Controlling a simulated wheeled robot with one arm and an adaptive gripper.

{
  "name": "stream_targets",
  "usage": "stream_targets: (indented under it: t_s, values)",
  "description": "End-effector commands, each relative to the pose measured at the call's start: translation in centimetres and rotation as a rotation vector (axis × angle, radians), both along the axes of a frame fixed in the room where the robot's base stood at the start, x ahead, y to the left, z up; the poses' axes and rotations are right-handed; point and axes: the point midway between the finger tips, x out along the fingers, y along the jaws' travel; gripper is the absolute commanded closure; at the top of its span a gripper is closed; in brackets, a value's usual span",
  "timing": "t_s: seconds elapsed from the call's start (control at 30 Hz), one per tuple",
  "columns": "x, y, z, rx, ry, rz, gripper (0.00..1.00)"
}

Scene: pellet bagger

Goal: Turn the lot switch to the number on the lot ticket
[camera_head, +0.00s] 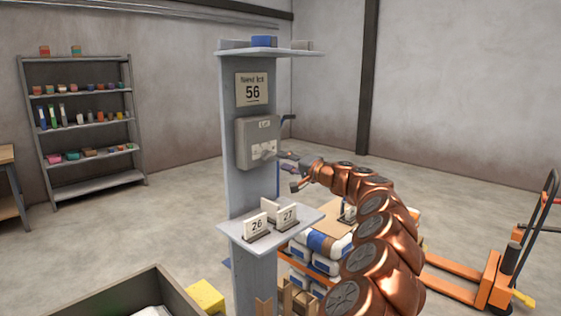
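The lot ticket (252,90) is a pale card high on the grey post, with a large 56 on it. Below it hangs a grey box (243,146) labelled "Lot". The lot switch (266,153) is on the lower part of its front face, small and partly unclear. My gripper (284,167) is at the right of the switch, its tips close to the box front. I cannot tell whether it touches the switch, or whether its fingers are open or shut. The number the switch points to is too small to read.
A small shelf (312,217) below the box holds cards 26 (257,226) and 27 (288,216). Stacked bags (322,262) stand behind my arm. A grey bin (118,295) is at lower left, an orange pallet jack (493,278) at right. Open floor lies left of the post.

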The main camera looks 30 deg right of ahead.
Motion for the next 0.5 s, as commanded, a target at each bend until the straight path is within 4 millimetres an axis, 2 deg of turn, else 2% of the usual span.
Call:
stream_targets:
  t_s: [0.5]
  values:
    - [-5.3, -1.4, 0.1, -0.001, -0.002, -0.005, 0.61]
